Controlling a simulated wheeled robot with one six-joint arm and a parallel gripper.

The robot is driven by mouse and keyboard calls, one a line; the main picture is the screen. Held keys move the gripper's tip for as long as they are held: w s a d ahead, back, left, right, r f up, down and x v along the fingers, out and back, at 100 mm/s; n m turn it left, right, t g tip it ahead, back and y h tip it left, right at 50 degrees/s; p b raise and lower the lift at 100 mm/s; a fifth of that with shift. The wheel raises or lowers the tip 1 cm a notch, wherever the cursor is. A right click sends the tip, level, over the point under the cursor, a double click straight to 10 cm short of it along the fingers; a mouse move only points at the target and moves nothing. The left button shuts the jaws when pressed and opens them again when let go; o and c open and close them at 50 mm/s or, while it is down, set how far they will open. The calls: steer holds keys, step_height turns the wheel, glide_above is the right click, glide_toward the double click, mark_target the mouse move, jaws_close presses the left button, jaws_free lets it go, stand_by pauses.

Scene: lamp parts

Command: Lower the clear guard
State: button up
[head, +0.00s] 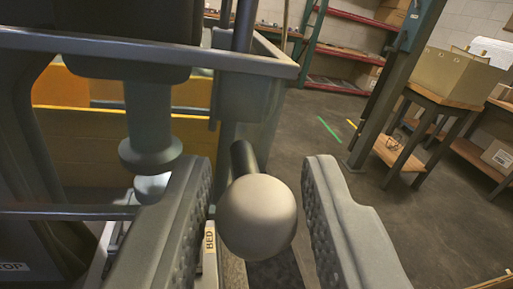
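The clear guard seems to be the see-through panel on the left, framed by a grey top rail (245,63) and a thin lower bar (60,212). Its exact edges are hard to tell. A round grey ball knob (257,217) on a dark lever stands in front of the machine. My gripper (260,170) is open, one ridged finger on each side of the knob. A narrow gap shows between the knob and each finger. I cannot tell whether the knob's lever joins the guard.
A grey cylindrical machine part (149,125) hangs beside the left finger. A "BED" label (209,245) sits below the knob. Yellow panelling (80,140) lies behind. Right of the machine is open floor (440,225), then a post and a table with a box (455,75).

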steer(key=shift+w, duration=0.2)
jaws_close()
step_height(320, 180, down, 5)
steer(key=shift+f, duration=0.1)
jaws_free()
stand_by(0.3)
steer(key=s+d, duration=0.2)
steer(key=s, duration=1.5)
steer(key=shift+s, duration=0.15)
